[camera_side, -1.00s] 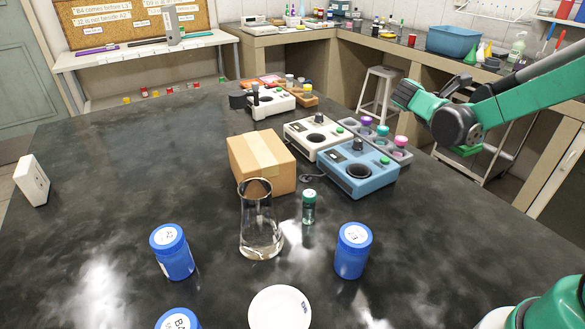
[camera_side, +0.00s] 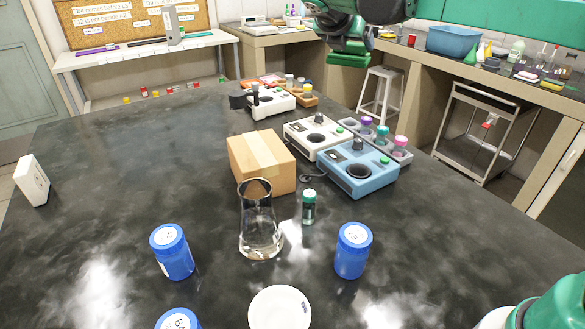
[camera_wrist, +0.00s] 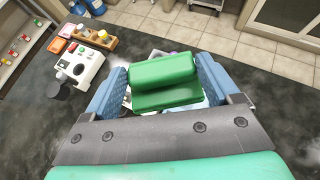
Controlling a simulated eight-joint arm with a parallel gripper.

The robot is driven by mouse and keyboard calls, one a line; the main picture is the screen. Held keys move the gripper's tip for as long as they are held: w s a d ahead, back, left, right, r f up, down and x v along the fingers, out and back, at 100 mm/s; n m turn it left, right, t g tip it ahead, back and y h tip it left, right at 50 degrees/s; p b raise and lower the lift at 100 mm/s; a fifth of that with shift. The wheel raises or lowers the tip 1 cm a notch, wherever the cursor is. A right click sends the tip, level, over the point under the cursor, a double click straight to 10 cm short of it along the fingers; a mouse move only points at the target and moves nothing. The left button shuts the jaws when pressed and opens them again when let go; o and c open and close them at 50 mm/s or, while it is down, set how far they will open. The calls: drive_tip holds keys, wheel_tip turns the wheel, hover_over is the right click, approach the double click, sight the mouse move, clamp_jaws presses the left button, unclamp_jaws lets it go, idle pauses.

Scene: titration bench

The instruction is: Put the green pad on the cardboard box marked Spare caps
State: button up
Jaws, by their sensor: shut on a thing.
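The green pad (camera_wrist: 165,88) is between the two blue fingers of my gripper (camera_wrist: 163,80) in the wrist view, held by them. In the side view my gripper (camera_side: 345,47) is at the top, high above the bench, and the green pad (camera_side: 346,77) hangs below it. The brown cardboard box (camera_side: 262,165) sits mid-bench, lower left of my gripper in the side view and apart from the pad. A pale tape strip runs over its top. No marking on it is readable. The box is not seen in the wrist view.
A glass flask (camera_side: 260,225) stands just in front of the box, with a small green-capped vial (camera_side: 309,207) to its right. A white device (camera_side: 315,135) and a blue device (camera_side: 357,170) stand right of the box. Blue-lidded jars (camera_side: 352,250) stand nearer. The bench's left side is mostly clear.

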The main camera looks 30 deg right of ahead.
drive_tip(key=w+a+r+n+t+y, duration=0.1)
drive_tip(key=a+n, duration=0.1)
drive_tip(key=a, duration=0.3)
drive_tip(key=w+a+r+n+t+y, duration=0.1)
drive_tip(key=w+a+n+t+y, duration=0.1)
drive_tip(key=a, duration=0.4)
drive_tip(key=w+a+r+n+t+y, duration=0.1)
drive_tip(key=w+a+n, duration=0.1)
drive_tip(key=a, duration=0.3)
drive_tip(key=shift+a+r+y, duration=0.15)
drive_tip(key=shift+a+y, duration=0.15)
hover_over(259, 152)
drive_tip(key=shift+t, duration=0.3)
wheel_tip(259, 152, down, 16)
drive_tip(key=shift+r, duration=0.25)
drive_tip(key=shift+f, duration=2.1)
drive_tip(key=o, duration=1)
drive_tip(key=shift+f, duration=0.1)
